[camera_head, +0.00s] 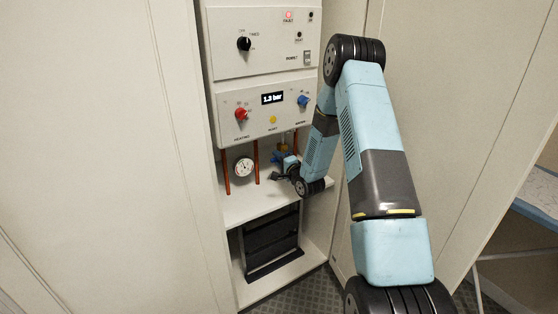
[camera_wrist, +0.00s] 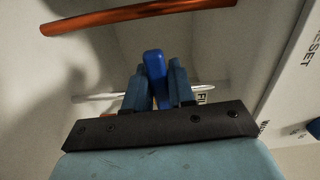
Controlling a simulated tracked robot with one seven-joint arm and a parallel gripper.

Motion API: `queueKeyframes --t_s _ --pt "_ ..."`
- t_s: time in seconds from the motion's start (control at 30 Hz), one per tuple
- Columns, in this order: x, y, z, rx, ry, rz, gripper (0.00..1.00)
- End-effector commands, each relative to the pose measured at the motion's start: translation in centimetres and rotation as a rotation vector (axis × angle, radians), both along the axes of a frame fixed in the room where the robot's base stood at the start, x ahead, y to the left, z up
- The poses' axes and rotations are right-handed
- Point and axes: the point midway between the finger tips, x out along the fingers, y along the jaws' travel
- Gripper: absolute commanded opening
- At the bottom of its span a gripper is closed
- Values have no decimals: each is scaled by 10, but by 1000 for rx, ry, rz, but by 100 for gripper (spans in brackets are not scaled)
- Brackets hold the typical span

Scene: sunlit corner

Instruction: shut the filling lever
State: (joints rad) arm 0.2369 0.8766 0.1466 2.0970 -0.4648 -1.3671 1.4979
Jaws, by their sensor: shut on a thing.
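The filling lever is a blue handle (camera_wrist: 154,66) seen in the wrist view, standing between the two fingers of my gripper (camera_wrist: 155,84). The fingers are closed on it from both sides. In the head view my gripper (camera_head: 283,161) is small, under the control panel by the copper pipes. The lever is hard to tell apart from the gripper there, and its angle to its pipe cannot be read. The pressure display (camera_head: 272,98) on the panel reads 1.3 bar.
A round gauge (camera_head: 244,167) and copper pipes (camera_head: 257,162) are left of my gripper, above a white shelf (camera_head: 250,207). The panel has a red knob (camera_head: 241,114) and a blue knob (camera_head: 303,100). A red fault light (camera_head: 288,15) glows above. Cabinet walls flank the niche closely.

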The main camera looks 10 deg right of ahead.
Motion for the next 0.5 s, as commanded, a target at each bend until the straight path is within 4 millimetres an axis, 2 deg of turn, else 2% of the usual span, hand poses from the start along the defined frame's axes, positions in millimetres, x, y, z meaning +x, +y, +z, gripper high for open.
queueKeyframes --t_s 0.4,0.43,0.5 --pt "-1 0 1 62 26 1 0" --pt "-1 0 1 62 26 1 25" --pt "-1 0 1 62 26 1 31"
